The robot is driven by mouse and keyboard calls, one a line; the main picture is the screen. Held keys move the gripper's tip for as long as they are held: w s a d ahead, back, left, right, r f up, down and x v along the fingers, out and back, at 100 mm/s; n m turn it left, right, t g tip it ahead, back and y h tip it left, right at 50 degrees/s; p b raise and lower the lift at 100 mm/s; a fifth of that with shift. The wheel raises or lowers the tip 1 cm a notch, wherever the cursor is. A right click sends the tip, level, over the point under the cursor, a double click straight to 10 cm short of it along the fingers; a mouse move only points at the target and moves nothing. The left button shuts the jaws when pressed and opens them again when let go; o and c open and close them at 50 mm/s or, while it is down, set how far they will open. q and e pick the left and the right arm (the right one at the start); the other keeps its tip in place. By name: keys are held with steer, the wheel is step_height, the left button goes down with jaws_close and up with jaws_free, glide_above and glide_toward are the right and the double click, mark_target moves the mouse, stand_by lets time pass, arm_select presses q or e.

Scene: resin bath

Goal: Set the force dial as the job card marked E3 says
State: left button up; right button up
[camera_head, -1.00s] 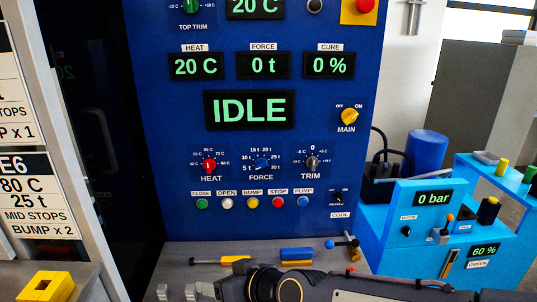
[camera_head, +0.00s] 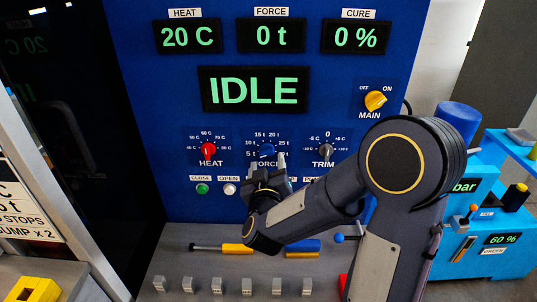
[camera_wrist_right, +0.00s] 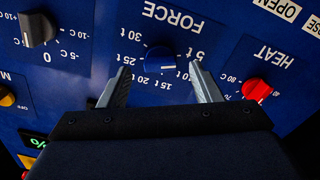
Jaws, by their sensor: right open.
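The force dial is a small blue knob (camera_head: 267,150) in the lower middle of the blue panel, with a scale from 5 t to 30 t. In the right wrist view the knob (camera_wrist_right: 160,60) shows upside down with a pale line on it; I cannot tell its exact setting. My right gripper (camera_head: 268,168) is open just in front of it. In the wrist view its two fingers (camera_wrist_right: 159,76) stand on either side of the knob, apart from it. The force display (camera_head: 264,37) reads 0 t. No card marked E3 is readable; a cut-off card (camera_head: 25,208) shows at left.
The red heat knob (camera_head: 208,151) and grey trim knob (camera_head: 326,151) flank the dial. Push buttons sit below, partly hidden by my right arm. The main switch (camera_head: 375,100) is at right.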

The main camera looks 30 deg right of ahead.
mark_target(267, 156)
steer(key=shift+x, duration=1.8)
steer(key=c, duration=1)
